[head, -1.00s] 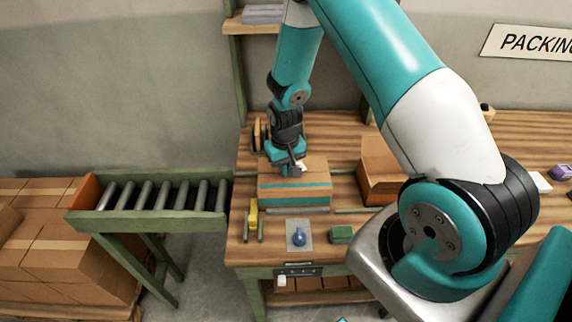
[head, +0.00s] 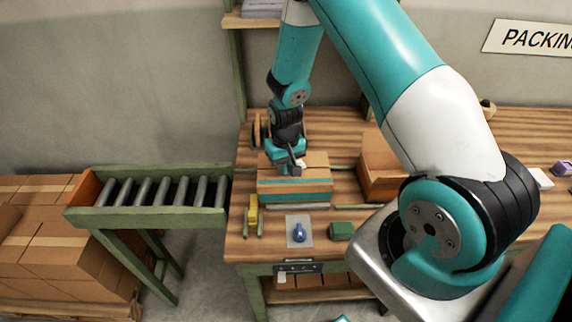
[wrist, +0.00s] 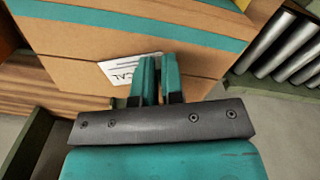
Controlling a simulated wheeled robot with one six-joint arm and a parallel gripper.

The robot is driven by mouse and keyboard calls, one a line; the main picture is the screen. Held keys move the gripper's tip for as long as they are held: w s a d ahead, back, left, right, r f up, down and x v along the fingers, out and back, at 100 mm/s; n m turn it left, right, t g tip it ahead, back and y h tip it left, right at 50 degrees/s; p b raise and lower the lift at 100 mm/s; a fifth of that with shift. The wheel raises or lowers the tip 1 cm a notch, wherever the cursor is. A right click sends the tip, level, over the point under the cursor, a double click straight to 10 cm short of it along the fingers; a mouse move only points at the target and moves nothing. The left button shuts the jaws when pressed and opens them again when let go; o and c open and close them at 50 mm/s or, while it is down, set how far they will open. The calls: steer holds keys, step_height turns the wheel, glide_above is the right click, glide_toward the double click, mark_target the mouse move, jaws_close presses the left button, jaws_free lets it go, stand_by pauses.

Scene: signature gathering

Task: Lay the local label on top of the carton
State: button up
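The carton (head: 262,187) is a closed brown box with a teal band, standing on the wooden bench. The local label (wrist: 118,70) is a small white card with dark print. In the head view the label (head: 301,163) shows as a white patch over the carton's top. My gripper (wrist: 160,62) is over the carton, its teal fingers close together at the label. The fingers appear shut on the label and hide part of it. I cannot tell whether the label touches the carton. The carton fills much of the wrist view too (wrist: 75,50).
An open carton (head: 376,180) stands to the right on the bench. In front are a grey pad with a blue item (head: 299,234), a green block (head: 341,231) and a yellow item (head: 253,212). A roller conveyor (head: 160,192) adjoins the bench at left.

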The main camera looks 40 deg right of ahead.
steer(key=o, duration=0.4)
steer(key=shift+r, duration=0.1)
step_height(320, 180, up, 17)
steer(key=b, duration=0.4)
steer(key=shift+r, duration=0.15)
